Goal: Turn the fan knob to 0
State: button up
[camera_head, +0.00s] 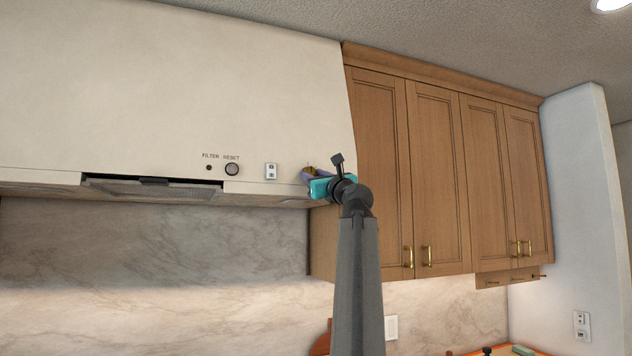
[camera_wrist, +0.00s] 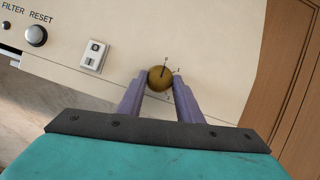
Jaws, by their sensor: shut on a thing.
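The fan knob (camera_wrist: 160,78) is a round brass knob with a dark pointer line, on the front of the cream range hood (camera_head: 200,80) near its right end. In the head view the knob (camera_head: 309,168) is partly hidden by my gripper (camera_head: 308,174).
A light switch plate (camera_wrist: 94,56) and a black round reset button (camera_wrist: 36,36) sit left of the knob. Wooden cabinets (camera_head: 435,170) stand close on the right. A marble backsplash (camera_head: 150,245) lies below the hood.

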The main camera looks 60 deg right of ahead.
jog(key=o, duration=1)
jog(key=shift+o, duration=0.2)
jog(key=shift+s, duration=0.1)
jog(key=b+v, duration=0.1)
jog(key=v, duration=1.2)
jog(key=shift+s+a, duration=0.2)
jog(key=shift+s, duration=0.1)
jog(key=shift+f, duration=0.15)
